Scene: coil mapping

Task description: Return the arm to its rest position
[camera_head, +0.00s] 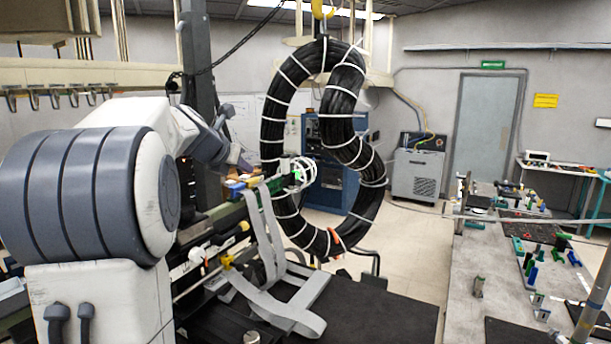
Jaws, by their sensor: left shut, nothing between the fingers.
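My left arm, white with grey bands, reaches in from the left. My left gripper (236,160) is small and partly hidden beyond the wrist, left of the coil and apart from it; it is shut and empty. A device with a green light and white rings (300,174) sits at the coil's middle. My right gripper is out of view.
A bench with grey straps (285,312) and a dark top (385,318) lies below the coil. A long workbench (465,285) with small parts runs along the right. A grey cabinet (416,175) and a blue cabinet (335,190) stand behind. Floor shows between the benches and cabinets.

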